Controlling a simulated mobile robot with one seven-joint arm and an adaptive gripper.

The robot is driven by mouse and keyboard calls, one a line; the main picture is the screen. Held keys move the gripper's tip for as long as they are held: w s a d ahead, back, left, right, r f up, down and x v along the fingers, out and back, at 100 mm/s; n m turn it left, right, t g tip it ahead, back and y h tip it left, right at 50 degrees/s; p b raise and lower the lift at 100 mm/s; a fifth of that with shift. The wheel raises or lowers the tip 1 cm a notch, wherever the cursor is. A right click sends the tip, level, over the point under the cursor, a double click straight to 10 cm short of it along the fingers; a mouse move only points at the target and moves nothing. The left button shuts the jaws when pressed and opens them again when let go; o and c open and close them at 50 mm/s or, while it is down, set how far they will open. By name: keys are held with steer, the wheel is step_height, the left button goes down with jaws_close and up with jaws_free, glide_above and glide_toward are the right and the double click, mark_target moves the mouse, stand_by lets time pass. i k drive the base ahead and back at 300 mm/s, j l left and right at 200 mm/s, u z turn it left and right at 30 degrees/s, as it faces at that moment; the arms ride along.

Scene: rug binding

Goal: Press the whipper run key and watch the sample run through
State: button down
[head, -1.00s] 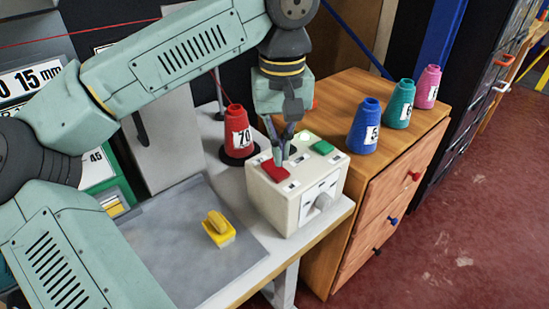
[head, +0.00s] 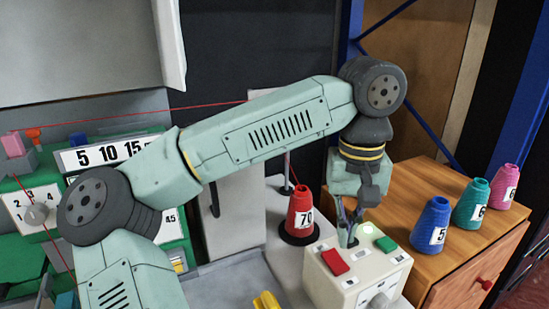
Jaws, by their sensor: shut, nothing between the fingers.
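The cream control box (head: 322,288) stands on the bench at lower centre right. Its top carries a red key (head: 335,262), a green key (head: 386,244) and a pale green lamp (head: 367,229) that looks lit. My gripper (head: 348,242) is shut and empty, pointing down at the box top behind the red key and left of the green key. I cannot tell whether its tips touch the box. A machine with green panels and a "5 10 15" scale (head: 105,152) stands at left. A red thread (head: 215,105) crosses above it. I cannot make out the sample.
A red cone marked 70 (head: 300,212) stands behind the box. Blue (head: 431,225), teal (head: 470,203) and pink (head: 503,186) cones stand on the wooden cabinet (head: 410,178) at right. A yellow-handled object (head: 266,303) shows at the bottom edge. A numbered dial (head: 37,214) is at far left.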

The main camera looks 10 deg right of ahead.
mark_target(385, 244)
steer(key=k, duration=1)
